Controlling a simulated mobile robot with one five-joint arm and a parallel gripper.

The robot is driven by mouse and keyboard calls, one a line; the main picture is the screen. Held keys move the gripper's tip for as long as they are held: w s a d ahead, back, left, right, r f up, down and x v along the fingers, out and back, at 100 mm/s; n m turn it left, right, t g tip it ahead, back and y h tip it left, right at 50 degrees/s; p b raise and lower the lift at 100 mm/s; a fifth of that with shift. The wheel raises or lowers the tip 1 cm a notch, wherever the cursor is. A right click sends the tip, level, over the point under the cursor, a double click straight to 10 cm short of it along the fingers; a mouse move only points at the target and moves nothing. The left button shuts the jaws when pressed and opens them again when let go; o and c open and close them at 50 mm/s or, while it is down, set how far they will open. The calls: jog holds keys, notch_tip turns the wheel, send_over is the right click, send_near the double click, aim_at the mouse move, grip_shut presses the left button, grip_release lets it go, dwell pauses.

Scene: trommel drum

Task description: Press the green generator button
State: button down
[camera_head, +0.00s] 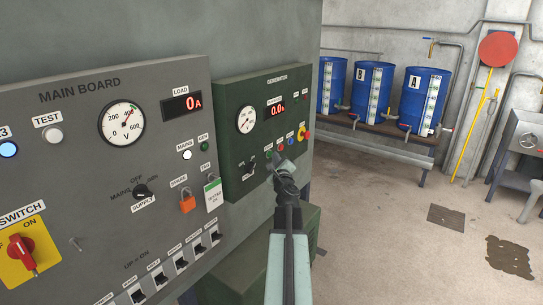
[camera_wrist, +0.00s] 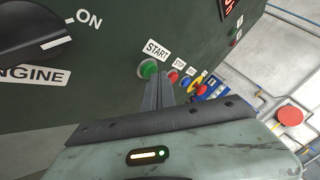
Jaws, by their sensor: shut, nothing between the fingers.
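The green generator panel (camera_head: 232,95) is on the cabinet right of the main board in the head view. Its round green button (camera_wrist: 148,69) shows in the wrist view, beneath a START label (camera_wrist: 157,48). My gripper (camera_wrist: 160,82) is shut and empty, its fingertips just right of the green button and close to the panel. I cannot tell whether they touch anything. In the head view my gripper (camera_head: 279,162) is at the panel's lower part, in front of the button row. The generator display (camera_head: 276,108) reads about 0.0.
A red button (camera_wrist: 172,77), a blue button (camera_wrist: 186,82) and a red-and-yellow knob (camera_wrist: 200,86) sit to the right. The black engine switch (camera_wrist: 40,38) is at left. The main board (camera_head: 85,125) is beside the panel. Open floor (camera_head: 380,220) lies right.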

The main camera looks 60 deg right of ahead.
jog(key=shift+w, duration=0.25)
jog(key=shift+s, duration=0.1)
dwell(0.4)
jog(key=shift+s, duration=0.75)
jog(key=shift+s, duration=0.1)
jog(key=shift+s, duration=2.4)
